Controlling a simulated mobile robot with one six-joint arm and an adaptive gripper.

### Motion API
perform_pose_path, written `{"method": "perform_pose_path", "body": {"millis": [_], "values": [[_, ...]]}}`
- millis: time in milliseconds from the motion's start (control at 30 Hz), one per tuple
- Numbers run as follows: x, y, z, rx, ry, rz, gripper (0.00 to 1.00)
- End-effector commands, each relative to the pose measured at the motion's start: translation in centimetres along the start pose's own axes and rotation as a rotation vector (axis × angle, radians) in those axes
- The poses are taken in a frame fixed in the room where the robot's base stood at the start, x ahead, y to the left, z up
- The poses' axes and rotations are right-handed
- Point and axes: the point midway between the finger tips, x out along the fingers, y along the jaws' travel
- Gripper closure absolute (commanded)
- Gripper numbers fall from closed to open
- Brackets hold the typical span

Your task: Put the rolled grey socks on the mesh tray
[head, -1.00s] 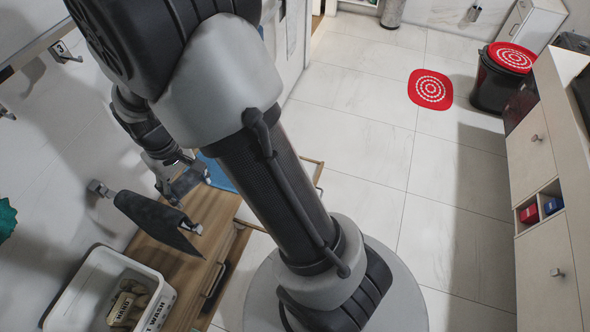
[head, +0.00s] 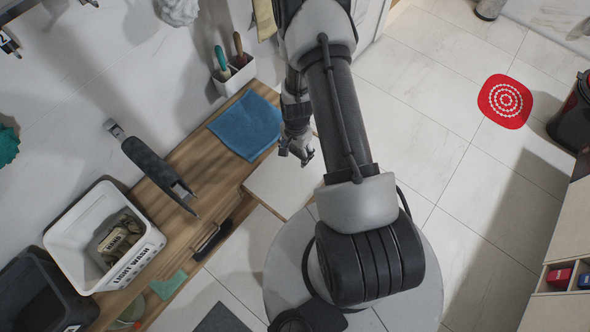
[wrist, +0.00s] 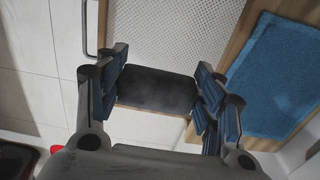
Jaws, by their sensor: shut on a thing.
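My gripper (wrist: 156,92) is shut on the rolled grey socks (wrist: 155,88), a dark roll held across between the two finger pads in the wrist view. The mesh tray (wrist: 180,35) is a white perforated surface behind the socks in that view. In the head view the mesh tray (head: 280,185) is a pale panel jutting from the counter's front. My gripper (head: 297,152) is over its far end there. The socks cannot be made out in the head view. I cannot tell whether the socks touch the tray.
A dark tap (head: 155,170) juts over the counter. A white wash bin (head: 85,225) stands at left, and a white tool holder (head: 233,75) behind the towel.

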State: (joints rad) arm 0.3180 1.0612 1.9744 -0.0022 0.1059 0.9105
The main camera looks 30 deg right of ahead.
Motion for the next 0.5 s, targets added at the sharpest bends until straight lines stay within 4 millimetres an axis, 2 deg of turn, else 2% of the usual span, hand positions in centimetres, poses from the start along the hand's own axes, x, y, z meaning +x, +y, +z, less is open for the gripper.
{"method": "perform_pose_path", "body": {"millis": [33,200,333,500], "values": [[1.9,0.1,0.1,-0.001,-0.002,0.003,0.53],[6.3,0.1,0.1,-0.003,-0.002,0.002,0.53],[8.7,0.0,0.1,-0.003,-0.001,0.002,0.53],[9.8,0.0,0.1,-0.003,0.000,0.001,0.53]]}}
